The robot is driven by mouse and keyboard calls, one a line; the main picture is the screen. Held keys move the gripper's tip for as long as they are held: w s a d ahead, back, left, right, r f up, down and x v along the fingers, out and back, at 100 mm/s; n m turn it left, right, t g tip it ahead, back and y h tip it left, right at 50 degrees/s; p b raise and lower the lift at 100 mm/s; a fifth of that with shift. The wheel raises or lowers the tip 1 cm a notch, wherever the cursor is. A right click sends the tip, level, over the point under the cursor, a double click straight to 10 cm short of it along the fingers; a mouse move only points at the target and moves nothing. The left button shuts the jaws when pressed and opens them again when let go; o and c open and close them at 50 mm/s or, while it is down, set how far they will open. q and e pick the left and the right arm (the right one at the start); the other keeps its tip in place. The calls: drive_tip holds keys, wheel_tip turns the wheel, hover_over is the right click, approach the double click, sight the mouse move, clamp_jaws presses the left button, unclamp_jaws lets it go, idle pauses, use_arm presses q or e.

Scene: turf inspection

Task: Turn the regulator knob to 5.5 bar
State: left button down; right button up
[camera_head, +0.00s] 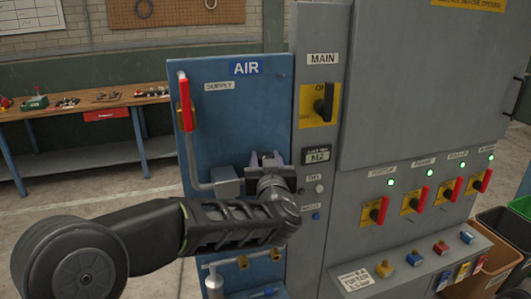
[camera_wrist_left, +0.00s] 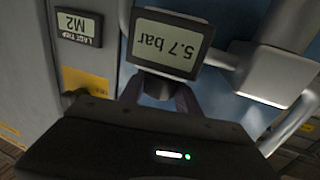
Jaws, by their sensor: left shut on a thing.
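My left gripper (camera_head: 267,160) reaches in front of the blue AIR panel (camera_head: 232,115) and is shut on the regulator knob. In the left wrist view the fingers of my left gripper (camera_wrist_left: 160,95) close around the dark knob (camera_wrist_left: 156,83), just by the pressure display (camera_wrist_left: 166,47). The display appears upside down and reads 5.7 bar. In the head view my gripper and wrist hide the knob and the display. My right gripper is in neither view.
A red supply lever (camera_head: 185,102) stands upright on a pipe left of my gripper. The grey cabinet (camera_head: 420,100) to the right carries a MAIN switch (camera_head: 324,103) and several red-handled switches. A workbench (camera_head: 90,110) stands behind on the left.

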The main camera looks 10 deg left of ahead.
use_arm(q)
drive_tip(key=c, duration=0.9)
unclamp_jaws()
drive_tip(key=shift+o, duration=0.2)
drive_tip(key=shift+s+d, duration=0.2)
drive_tip(key=shift+s, duration=0.35)
drive_tip(key=b+v, duration=0.2)
drive_tip(key=v, duration=0.4)
drive_tip(key=shift+s, duration=0.3)
drive_tip(key=shift+d, duration=0.15)
